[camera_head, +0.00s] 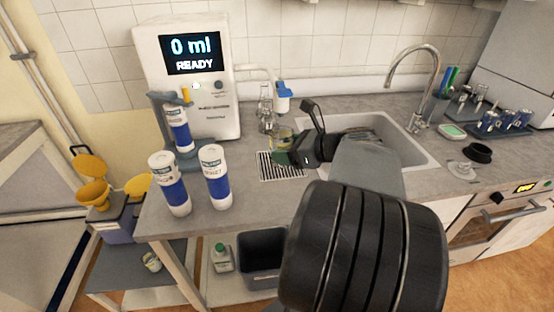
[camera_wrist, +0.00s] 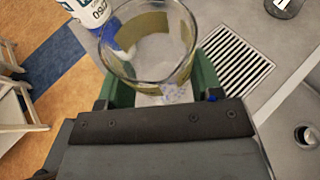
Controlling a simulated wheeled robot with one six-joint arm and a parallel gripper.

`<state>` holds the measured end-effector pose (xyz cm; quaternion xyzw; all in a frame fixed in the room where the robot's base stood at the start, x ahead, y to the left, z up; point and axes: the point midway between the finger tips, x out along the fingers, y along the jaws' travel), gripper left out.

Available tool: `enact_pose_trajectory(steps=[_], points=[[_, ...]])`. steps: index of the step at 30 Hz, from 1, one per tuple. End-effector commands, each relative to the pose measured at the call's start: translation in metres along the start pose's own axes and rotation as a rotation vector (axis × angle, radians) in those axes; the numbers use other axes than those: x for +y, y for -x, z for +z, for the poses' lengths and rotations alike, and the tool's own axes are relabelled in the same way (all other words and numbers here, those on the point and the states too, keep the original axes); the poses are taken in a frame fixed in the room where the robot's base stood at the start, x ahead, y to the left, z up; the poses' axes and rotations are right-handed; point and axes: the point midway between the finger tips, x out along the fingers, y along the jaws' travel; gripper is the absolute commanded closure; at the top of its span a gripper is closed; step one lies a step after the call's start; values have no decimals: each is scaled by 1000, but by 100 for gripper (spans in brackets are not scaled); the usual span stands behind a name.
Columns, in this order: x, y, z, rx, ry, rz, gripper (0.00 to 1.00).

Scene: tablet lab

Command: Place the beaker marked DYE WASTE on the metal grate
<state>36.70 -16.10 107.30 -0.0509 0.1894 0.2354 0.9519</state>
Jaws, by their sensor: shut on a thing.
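My gripper (camera_head: 287,156) is shut on a clear glass beaker (camera_head: 284,134) with a yellowish band. The wrist view shows the beaker (camera_wrist: 150,48) between the green fingers of my gripper (camera_wrist: 155,88), its open rim toward the camera. Writing on the band cannot be read. The metal grate (camera_head: 266,168) is a white slotted panel in the counter in front of the dispenser; it also shows in the wrist view (camera_wrist: 236,58), to the right of the beaker. In the head view the beaker appears just behind the grate's right part; its height above the counter is unclear.
Two white-and-blue bottles (camera_head: 215,177) (camera_head: 168,183) stand left of the grate. The dispenser (camera_head: 190,80) reads "0 ml READY" and has another bottle at its front. A glass flask (camera_head: 266,108) stands behind the beaker. The sink (camera_head: 395,150) lies to the right.

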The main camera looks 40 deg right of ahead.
Motion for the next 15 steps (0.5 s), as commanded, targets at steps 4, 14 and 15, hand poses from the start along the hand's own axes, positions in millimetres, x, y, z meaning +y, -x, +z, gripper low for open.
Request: enact_pose_trajectory(steps=[4,14,15], points=[[-20,-12,0,1,-13,-14,68],[-87,-64,-24,2,-13,-11,68],[-92,-69,-30,3,-13,-12,68]])
